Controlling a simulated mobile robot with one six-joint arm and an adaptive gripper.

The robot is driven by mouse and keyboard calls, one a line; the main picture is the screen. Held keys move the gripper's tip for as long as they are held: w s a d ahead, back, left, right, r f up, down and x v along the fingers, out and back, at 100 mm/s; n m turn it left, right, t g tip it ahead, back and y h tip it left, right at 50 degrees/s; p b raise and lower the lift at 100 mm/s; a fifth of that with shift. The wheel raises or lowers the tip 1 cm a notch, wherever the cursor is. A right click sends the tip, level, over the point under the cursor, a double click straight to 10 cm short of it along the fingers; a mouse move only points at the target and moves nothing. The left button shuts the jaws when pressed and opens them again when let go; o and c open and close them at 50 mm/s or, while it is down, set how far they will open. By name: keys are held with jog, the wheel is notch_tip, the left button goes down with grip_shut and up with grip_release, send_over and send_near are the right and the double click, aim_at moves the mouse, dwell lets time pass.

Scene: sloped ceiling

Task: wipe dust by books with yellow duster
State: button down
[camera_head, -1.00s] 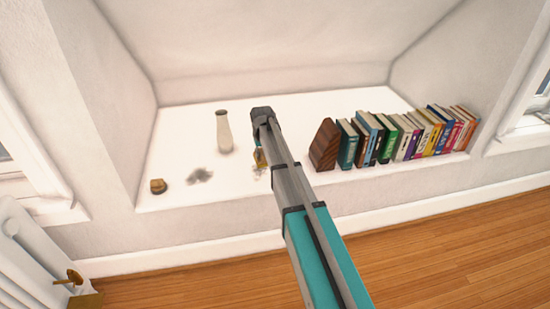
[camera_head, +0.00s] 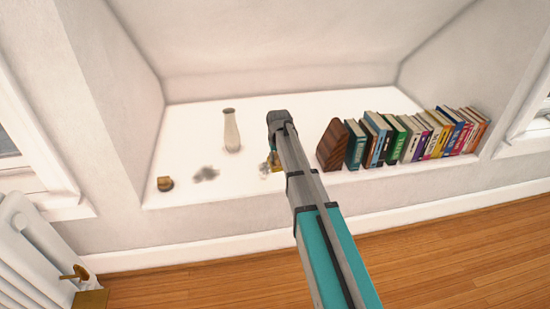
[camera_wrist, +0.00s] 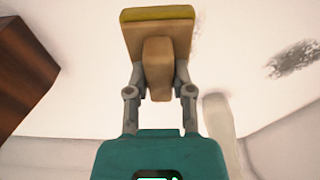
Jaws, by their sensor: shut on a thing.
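My gripper (camera_wrist: 160,78) is shut on the yellow duster (camera_wrist: 158,13), a tan block with a handle and a yellow pad edge. In the head view the duster (camera_head: 270,164) shows only partly beside my arm, low over the white ledge; I cannot tell whether it touches. The row of books (camera_head: 420,138) stands on the ledge to the right, with a dark wooden bookend (camera_head: 331,147) at its left end. One grey dust patch (camera_head: 205,174) lies on the ledge left of my gripper and also shows in the wrist view (camera_wrist: 293,60). Any dust under the duster is hidden.
A pale vase (camera_head: 231,131) stands on the ledge between the dust patch and my arm. A small brass-coloured object (camera_head: 165,183) sits at the ledge's front left. The alcove walls slope at both sides. A white radiator (camera_head: 35,250) stands at lower left.

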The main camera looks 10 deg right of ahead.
jog(key=shift+f, duration=0.2)
dwell(0.3)
jog(key=shift+f+b, duration=2.85)
jog(key=shift+b, duration=0.15)
jog(key=shift+f+b, duration=0.95)
jog(key=shift+b, duration=0.05)
jog(key=shift+w+r, duration=0.1)
jog(key=shift+w, duration=1.8)
jog(key=shift+w, duration=1.9)
jog(key=shift+w, duration=0.1)
